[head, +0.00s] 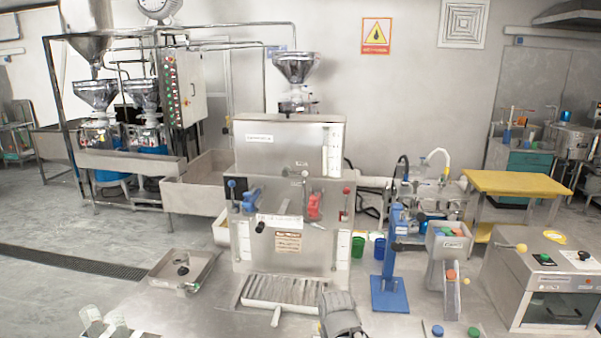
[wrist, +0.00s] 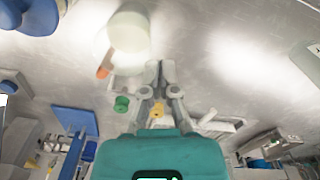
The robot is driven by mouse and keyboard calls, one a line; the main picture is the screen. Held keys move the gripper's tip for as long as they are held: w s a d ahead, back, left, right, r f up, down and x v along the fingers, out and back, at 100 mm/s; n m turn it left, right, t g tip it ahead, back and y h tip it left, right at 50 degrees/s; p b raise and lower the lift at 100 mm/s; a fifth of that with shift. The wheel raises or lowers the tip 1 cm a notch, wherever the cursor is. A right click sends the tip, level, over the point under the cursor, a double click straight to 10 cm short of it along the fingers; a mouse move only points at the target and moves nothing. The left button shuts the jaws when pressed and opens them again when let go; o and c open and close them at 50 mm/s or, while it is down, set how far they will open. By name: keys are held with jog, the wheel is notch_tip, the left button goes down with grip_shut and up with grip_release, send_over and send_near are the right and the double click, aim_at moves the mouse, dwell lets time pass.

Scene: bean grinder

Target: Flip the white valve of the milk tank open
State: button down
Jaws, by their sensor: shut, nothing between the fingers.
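A steel tank unit (head: 255,160) with sight tubes stands in the middle of the head view; I cannot tell whether it is the milk tank. Its front has a blue valve (head: 250,201), a red valve (head: 315,206) and a small pale lever (head: 318,225) just below the red one. I cannot tell whether that lever is the white valve. In the wrist view, my gripper (wrist: 160,68) is shut and empty, its fingers in front of the teal housing. A blurred white round thing (wrist: 128,30) lies ahead of the fingers, with an orange-tipped piece (wrist: 104,70) beside it.
A blue stand (head: 389,285) and a grey dispenser (head: 447,255) stand right of the tank. A steel box machine (head: 540,290) is at far right. A shallow tray (head: 183,268) lies left on the steel table. Green and blue cups (head: 358,246) stand behind.

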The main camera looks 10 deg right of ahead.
jog(key=shift+a, duration=0.1)
jog(key=w+r+t+h+p, duration=0.65)
jog(key=w+r+p, duration=0.75)
jog(key=w+r, duration=0.55)
jog(key=w+a+r+n+t+h+p, duration=0.1)
jog(key=w+a+r+p, duration=0.4)
jog(key=r, duration=0.5)
jog(key=w+a+r+n+t+p, duration=0.3)
jog(key=w+a+r+t+p, duration=0.2)
jog(key=w+r, duration=0.4)
jog(key=shift+w+a+r+t+h, duration=0.35)
jog(key=shift+w+t, duration=0.2)
jog(key=shift+w, duration=0.1)
jog(key=shift+d, duration=0.1)
